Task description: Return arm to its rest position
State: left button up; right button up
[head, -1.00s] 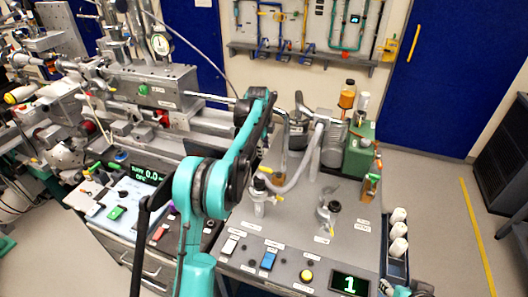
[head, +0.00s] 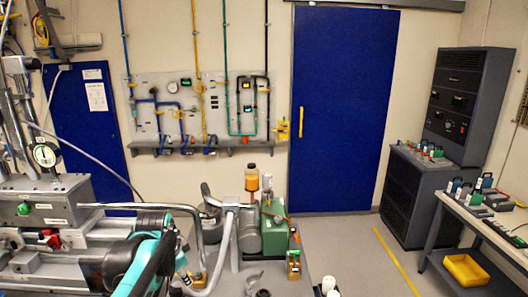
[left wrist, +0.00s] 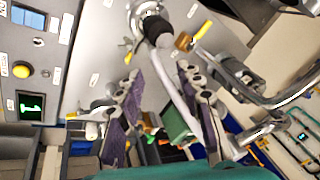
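My left arm (head: 150,255), teal and black, reaches in at the lower left of the head view, over the bench and pump table. Its gripper cannot be made out there. In the left wrist view my left gripper (left wrist: 160,78) has its two purple-padded fingers spread apart, with nothing visibly held between them. Beyond the fingers are a black-and-metal fitting (left wrist: 153,28) and the pump table top (left wrist: 100,45). My right gripper is in neither view.
On the pump table stand a pump (head: 243,232), a green box (head: 274,228) and an amber bottle (head: 252,180). A metal bench assembly (head: 50,205) is at left. A blue door (head: 343,110), dark cabinet (head: 425,195) and side bench (head: 470,225) stand behind and right. Open floor (head: 345,250) lies between.

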pick_arm(q)
jog(key=s+d+f+n+t, duration=0.1)
jog(key=s+f+n, duration=0.2)
jog(key=s, duration=0.4)
jog(key=s+d+f+n+b, duration=0.1)
jog(key=s+d+f+n, duration=0.1)
jog(key=s, duration=0.5)
jog(key=s+d+f+n+t, duration=0.1)
jog(key=s+d+f+n, duration=0.1)
jog(key=s+f+n, duration=0.2)
jog(key=s, duration=0.3)
jog(key=shift+f+t+b, duration=0.3)
jog(key=shift+f, duration=0.1)
